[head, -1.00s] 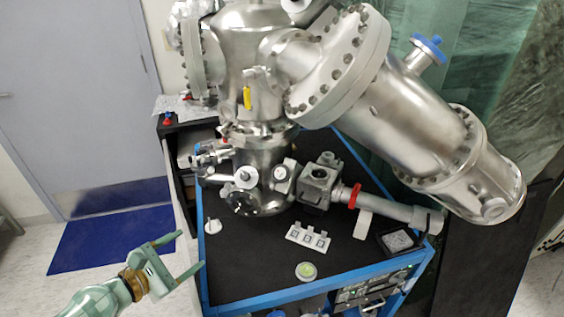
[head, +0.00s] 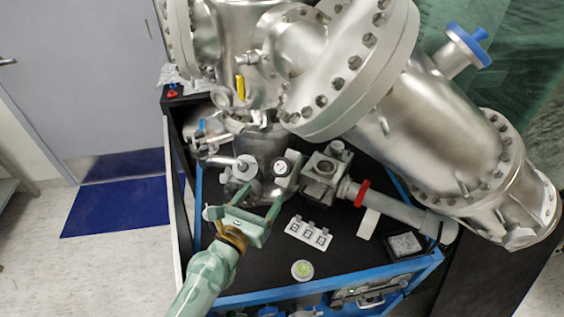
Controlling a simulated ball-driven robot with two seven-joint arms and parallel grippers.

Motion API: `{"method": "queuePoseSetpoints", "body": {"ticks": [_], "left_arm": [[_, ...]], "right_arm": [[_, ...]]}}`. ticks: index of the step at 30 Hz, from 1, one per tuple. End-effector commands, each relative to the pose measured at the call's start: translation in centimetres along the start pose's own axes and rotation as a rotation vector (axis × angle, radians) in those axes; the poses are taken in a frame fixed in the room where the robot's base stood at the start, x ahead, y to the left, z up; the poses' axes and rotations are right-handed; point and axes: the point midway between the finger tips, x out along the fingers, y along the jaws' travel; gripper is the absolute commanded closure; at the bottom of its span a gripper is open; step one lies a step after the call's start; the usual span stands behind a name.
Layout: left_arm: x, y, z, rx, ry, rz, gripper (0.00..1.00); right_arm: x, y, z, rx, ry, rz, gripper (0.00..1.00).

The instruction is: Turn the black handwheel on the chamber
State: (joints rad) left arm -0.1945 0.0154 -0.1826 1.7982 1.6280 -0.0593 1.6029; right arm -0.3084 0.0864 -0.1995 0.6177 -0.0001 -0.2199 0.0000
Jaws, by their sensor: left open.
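The steel chamber (head: 262,143) stands on the black top of a blue-framed cart. In the earlier head frame a dark round handwheel shows low on the chamber's front. Now my left gripper covers most of that spot, so I cannot make the wheel out clearly. My left gripper (head: 262,190) is open, its two green fingers pointing up at the lower chamber, one on each side of that area. I cannot tell whether the fingers touch anything. My right gripper is not in view.
A round gauge (head: 281,167) and a grey valve block (head: 322,173) sit just right of the fingers. A white three-part panel (head: 308,233) and a green-centred disc (head: 302,270) lie on the cart top (head: 345,255). A large steel cylinder (head: 440,125) overhangs the right.

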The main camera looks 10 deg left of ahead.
Motion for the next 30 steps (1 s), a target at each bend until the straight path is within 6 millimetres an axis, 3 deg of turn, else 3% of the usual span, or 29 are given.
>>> {"method": "queuePoseSetpoints", "body": {"ticks": [6, 12, 18, 26, 30], "left_arm": [[5.8, 0.0, 0.1, 0.0, -0.002, -0.001, 0.3], [9.6, 0.0, -0.1, 0.001, 0.0, -0.002, 0.3], [11.2, 0.0, -0.1, 0.001, 0.001, -0.001, 0.3], [11.3, 0.0, 0.0, 0.001, 0.001, -0.001, 0.3], [11.3, 0.0, 0.0, 0.002, 0.001, -0.001, 0.63]], "right_arm": [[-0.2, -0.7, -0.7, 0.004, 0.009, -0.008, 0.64], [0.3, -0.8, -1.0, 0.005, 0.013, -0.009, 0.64], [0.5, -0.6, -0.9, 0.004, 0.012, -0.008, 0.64], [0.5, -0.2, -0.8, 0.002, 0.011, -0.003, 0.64], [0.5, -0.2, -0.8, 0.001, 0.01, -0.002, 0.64]]}}
